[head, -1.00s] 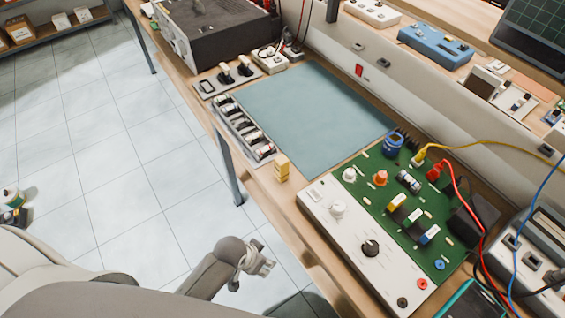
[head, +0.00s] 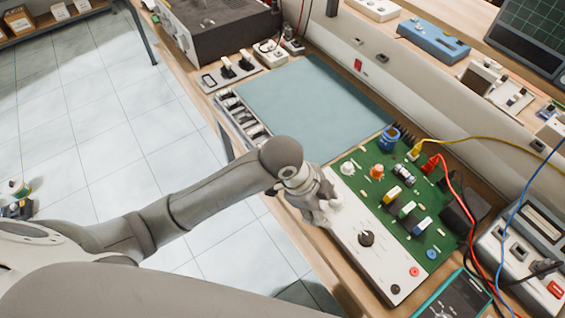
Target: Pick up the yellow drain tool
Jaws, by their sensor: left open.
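My left gripper (head: 322,208) is over the front edge of the bench, at the left end of the white and green circuit board (head: 350,222). It is open, with its fingers pointing down to the right, and I see nothing in it. The small yellow upright piece at the bench edge, the likely yellow drain tool, is hidden behind my left wrist and gripper. I cannot tell whether the gripper touches it. My right gripper is not in view.
A blue-grey mat (head: 310,100) lies clear behind the arm. A tray of small parts (head: 240,118) is partly covered by my arm. Yellow, red and blue cables cross the right side. A meter (head: 455,298) lies at the front right. Tiled floor is at left.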

